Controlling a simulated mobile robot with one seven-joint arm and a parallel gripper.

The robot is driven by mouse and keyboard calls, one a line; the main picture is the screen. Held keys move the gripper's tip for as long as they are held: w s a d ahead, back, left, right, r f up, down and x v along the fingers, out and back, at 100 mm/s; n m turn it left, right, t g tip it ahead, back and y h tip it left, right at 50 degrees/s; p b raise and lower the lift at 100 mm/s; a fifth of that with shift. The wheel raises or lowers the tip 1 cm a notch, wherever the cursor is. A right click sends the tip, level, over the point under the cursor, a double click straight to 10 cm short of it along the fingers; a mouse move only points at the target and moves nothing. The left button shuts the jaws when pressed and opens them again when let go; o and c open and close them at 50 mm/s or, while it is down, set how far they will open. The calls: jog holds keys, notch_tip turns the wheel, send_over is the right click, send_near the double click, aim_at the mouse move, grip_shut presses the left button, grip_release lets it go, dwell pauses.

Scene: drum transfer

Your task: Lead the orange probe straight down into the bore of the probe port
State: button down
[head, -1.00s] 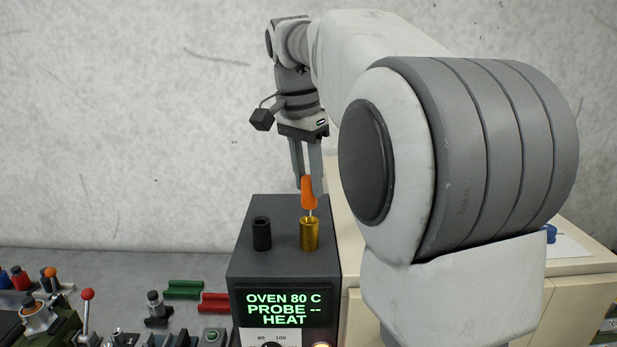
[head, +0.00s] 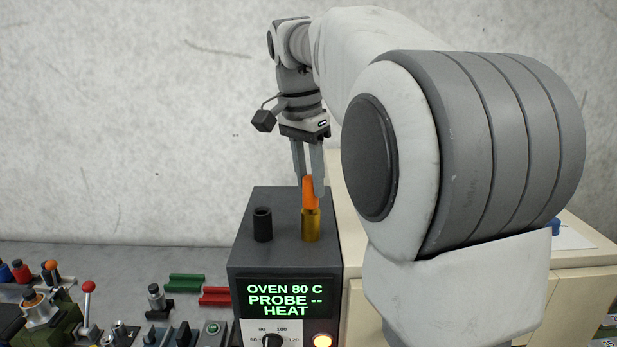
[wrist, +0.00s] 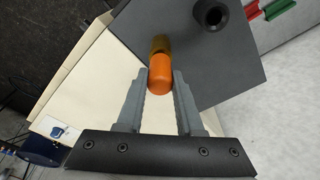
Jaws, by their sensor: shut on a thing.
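The orange probe (head: 308,192) is upright between the fingers of my gripper (head: 309,190), which is shut on its handle. The brass-coloured probe port (head: 311,227) stands on top of the dark oven box (head: 250,262), directly under the handle. No metal stem shows between handle and port in the head view; the handle's lower end appears to meet the port's top. In the wrist view the orange handle (wrist: 160,75) is between the fingertips and hides most of the port (wrist: 160,45). The bore itself is hidden.
A black hollow post (head: 263,225) stands left of the port on the oven top. The oven display (head: 286,299) reads "OVEN 80 C PROBE -- HEAT". Bench tools, including a red-knobbed lever (head: 88,288), lie to the left. A cream cabinet (head: 356,290) is at right.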

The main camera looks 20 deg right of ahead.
jog(key=shift+f, duration=0.45)
dwell(0.4)
grip_release()
dwell(0.4)
notch_tip(320, 180, up, 5)
jog(key=p, duration=0.4)
jog(key=shift+r+p, duration=0.15)
jog(key=shift+p, duration=0.2)
jog(key=shift+r+p, duration=0.55)
jog(key=shift+r, duration=0.55)
